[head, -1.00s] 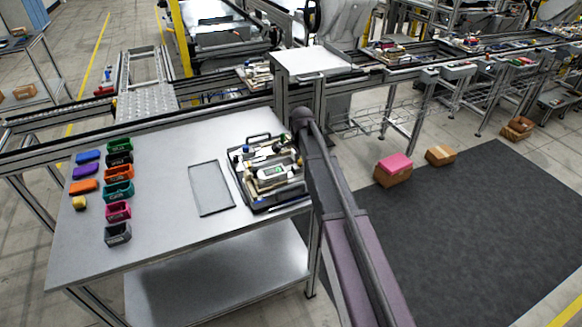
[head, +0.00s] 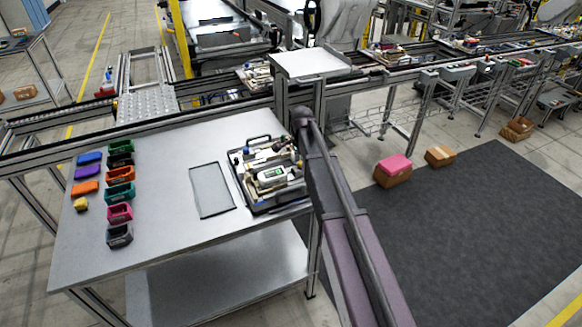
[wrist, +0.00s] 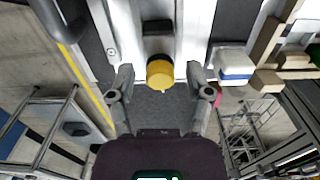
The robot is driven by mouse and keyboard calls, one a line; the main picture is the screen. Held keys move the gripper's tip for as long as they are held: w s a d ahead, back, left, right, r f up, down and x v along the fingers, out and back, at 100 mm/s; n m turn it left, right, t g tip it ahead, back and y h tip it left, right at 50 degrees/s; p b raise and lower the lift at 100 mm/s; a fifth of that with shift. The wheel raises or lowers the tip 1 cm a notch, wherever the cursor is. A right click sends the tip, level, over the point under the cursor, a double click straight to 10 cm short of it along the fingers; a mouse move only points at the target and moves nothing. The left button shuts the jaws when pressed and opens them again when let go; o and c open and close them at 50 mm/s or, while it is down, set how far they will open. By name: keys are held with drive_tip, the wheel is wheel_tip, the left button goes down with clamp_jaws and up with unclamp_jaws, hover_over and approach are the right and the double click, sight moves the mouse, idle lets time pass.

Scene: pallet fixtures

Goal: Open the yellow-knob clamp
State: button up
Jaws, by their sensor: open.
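The yellow knob (wrist: 160,75) of the clamp shows in the wrist view, at the end of a pale metal part. My gripper (wrist: 159,82) is open, with one finger on each side of the knob. Gaps show between the knob and both fingers, and nothing is held. In the head view the fixture pallet (head: 243,188), a dark tray with a handle, sits at the right end of the grey table. I cannot pick out the clamp there for certain. My arm covers the pallet's right side and my gripper is not clear in that view.
Blue and white blocks (wrist: 234,66) stand right of the knob in the wrist view. On the table (head: 165,200), an empty flat tray (head: 211,190) lies left of the pallet, and several coloured bins (head: 120,192) line the left side. A conveyor rail runs behind.

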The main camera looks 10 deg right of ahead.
drive_tip(key=shift+r+p, duration=3.15)
drive_tip(key=shift+r, duration=0.25)
